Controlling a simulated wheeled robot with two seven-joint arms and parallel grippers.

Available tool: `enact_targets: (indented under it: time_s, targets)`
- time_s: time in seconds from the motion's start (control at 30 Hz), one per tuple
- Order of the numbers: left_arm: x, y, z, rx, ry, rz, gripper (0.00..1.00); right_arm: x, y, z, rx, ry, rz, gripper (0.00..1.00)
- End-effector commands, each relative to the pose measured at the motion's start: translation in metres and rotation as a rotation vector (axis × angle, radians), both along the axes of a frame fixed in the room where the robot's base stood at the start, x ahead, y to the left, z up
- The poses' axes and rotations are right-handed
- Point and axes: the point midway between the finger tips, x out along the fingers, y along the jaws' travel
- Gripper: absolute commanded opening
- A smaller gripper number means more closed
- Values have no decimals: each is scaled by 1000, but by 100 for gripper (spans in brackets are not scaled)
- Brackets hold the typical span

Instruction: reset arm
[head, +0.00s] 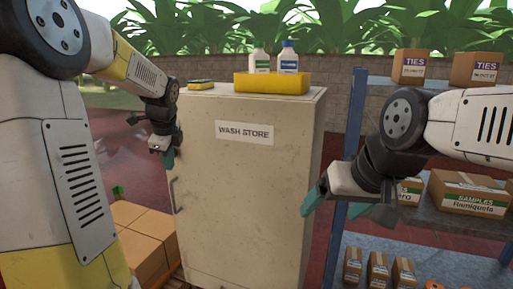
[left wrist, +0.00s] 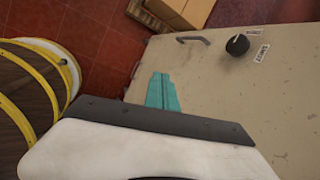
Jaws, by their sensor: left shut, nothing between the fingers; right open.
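My left gripper (head: 169,160) is at the left edge of the beige WASH STORE cabinet (head: 250,190), above its door handle (head: 173,196). In the left wrist view its teal fingers (left wrist: 160,90) are together with nothing between them, over the cabinet front. Whether they touch the cabinet I cannot tell. My right gripper (head: 346,208) is open and empty, its teal fingers spread apart, in front of the blue shelf post at the cabinet's right. The cabinet door looks shut.
A blue shelf rack (head: 350,150) with cardboard boxes (head: 470,193) is at right. Cartons (head: 145,240) lie low at left. The left wrist view shows a black knob (left wrist: 237,45) and a yellow-banded round wooden object (left wrist: 25,90).

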Motion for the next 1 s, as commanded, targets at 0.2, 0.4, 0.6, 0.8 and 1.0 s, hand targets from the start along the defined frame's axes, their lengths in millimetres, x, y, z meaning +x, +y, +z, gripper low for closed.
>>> enact_targets:
  time_s: [0.2, 0.4, 0.6, 0.8, 1.0]
  targets:
    - [-104, -59, 39, -327, -132, 516, 0, 0, 0, 0, 0, 0, 0, 84]
    - [-194, -100, 39, -671, -165, 975, 0, 0, 0, 0, 0, 0, 0, 84]
    - [-248, -124, 26, -913, -122, 1284, 0, 0, 0, 0, 0, 0, 0, 84]
    - [-261, -131, 20, -979, -99, 1374, 0, 0, 0, 0, 0, 0, 0, 84]
    - [-261, -131, 20, -979, -99, 1374, 0, 0, 0, 0, 0, 0, 0, 84]
